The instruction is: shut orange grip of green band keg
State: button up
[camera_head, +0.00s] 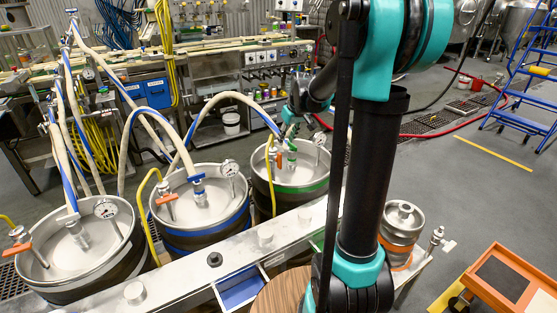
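The green band keg (315,190) is the rightmost of the three large kegs, with a green band around its upper body. A small upright orange grip (280,157) shows on its top, left of a green-marked coupler (292,148). A gauge stands at the right of its lid. My gripper (290,128) is above this keg, close over the coupler and the orange grip. Its fingers are small and dark here. I cannot tell whether they touch the grip or are open or shut.
A blue band keg (203,234) and another keg (75,258) stand to the left, with orange handles and hoses. A metal rail (180,283) runs in front of the kegs. A small orange-banded keg (401,227) and an orange cart (515,275) are at right.

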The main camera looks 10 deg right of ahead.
aim_at(281, 155)
jog(key=x, duration=1.3)
jog(key=shift+w+f, duration=0.25)
jog(key=shift+f, duration=0.1)
jog(key=shift+c, duration=0.3)
grip_shut()
